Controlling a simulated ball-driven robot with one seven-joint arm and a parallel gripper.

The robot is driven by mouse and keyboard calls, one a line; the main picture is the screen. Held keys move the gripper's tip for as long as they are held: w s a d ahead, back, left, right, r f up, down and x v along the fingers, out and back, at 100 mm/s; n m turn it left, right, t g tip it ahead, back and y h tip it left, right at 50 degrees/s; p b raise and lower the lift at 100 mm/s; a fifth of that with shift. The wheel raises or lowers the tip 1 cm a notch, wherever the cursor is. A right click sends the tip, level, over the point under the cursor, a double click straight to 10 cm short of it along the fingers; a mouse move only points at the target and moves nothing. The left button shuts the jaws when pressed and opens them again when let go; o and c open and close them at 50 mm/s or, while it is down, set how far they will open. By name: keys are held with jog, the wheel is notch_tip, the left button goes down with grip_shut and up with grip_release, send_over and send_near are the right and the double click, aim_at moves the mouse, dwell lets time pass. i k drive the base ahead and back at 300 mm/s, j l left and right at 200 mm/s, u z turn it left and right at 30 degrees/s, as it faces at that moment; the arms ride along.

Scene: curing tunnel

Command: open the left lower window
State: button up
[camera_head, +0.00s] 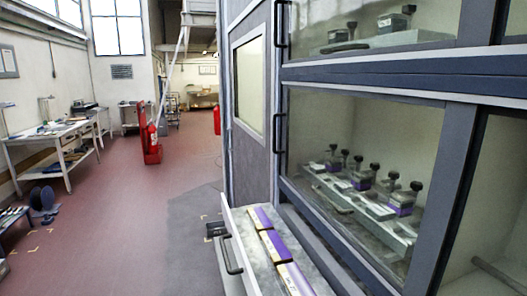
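The left lower window (318,125) is a large glass pane in a grey-blue frame, on the cabinet at the right of the head view. It looks shut. A black vertical bar handle (277,133) sits at its left edge. Behind the glass, several metal blocks with dark knobs (362,178) stand on a pale rail. My gripper is not in view, and nothing is seen touching the handle.
Below the window, a drawer or shelf (233,214) with a black handle (231,257) juts out, carrying purple-and-cream boxes (275,246). An upper window (340,30) has its own handle (281,24). Open red floor (120,220) lies left; a workbench (55,145) lines the wall.

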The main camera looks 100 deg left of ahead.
aim_at(460, 120)
jog(key=u, duration=2.05)
